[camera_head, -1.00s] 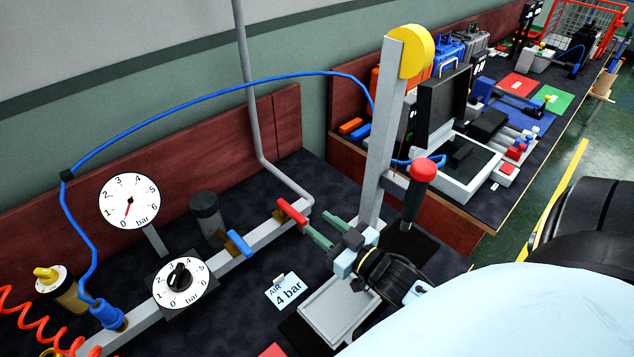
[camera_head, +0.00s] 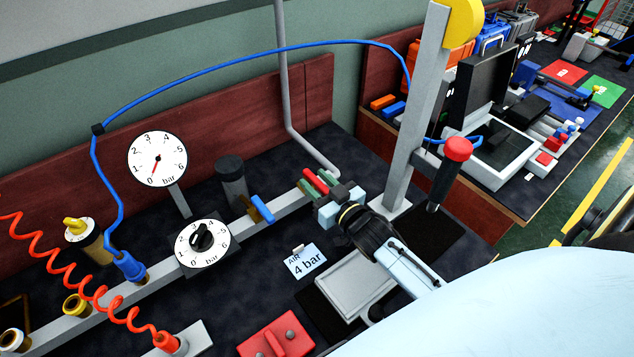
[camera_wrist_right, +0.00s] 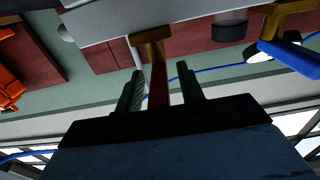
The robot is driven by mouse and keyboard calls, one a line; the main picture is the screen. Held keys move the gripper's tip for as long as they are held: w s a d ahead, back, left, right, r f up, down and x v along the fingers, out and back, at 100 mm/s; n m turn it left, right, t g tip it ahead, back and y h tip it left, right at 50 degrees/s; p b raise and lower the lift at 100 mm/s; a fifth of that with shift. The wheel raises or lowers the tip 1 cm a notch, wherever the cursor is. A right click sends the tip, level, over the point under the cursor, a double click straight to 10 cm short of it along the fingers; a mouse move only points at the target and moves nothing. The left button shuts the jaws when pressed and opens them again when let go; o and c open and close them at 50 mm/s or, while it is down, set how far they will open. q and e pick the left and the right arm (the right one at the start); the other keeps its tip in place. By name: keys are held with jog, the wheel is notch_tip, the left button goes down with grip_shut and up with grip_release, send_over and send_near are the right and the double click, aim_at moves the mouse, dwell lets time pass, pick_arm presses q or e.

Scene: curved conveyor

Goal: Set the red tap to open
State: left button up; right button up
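The red tap (camera_head: 316,182) has a red lever near the right end of the grey pipe (camera_head: 283,204). Its lever lies crosswise to the pipe. My right gripper (camera_head: 313,179) is at the tap, with one green finger on each side of the lever. In the right wrist view, the red lever (camera_wrist_right: 158,85) hangs from a brass body (camera_wrist_right: 152,36) between the two fingers (camera_wrist_right: 160,75). A gap shows on both sides, so the gripper is open around the lever. My left gripper is not in view.
A blue lever (camera_head: 262,209) sits on the same pipe to the left. Beyond it are a dial knob (camera_head: 202,241) and a gauge (camera_head: 157,159) reading near 0. A grey post (camera_head: 414,110) and a red-topped lever (camera_head: 456,155) stand close on the right. A "4 bar" card (camera_head: 306,262) lies in front.

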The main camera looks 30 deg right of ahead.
jog(key=shift+w, duration=0.1)
grip_shut()
dwell(0.5)
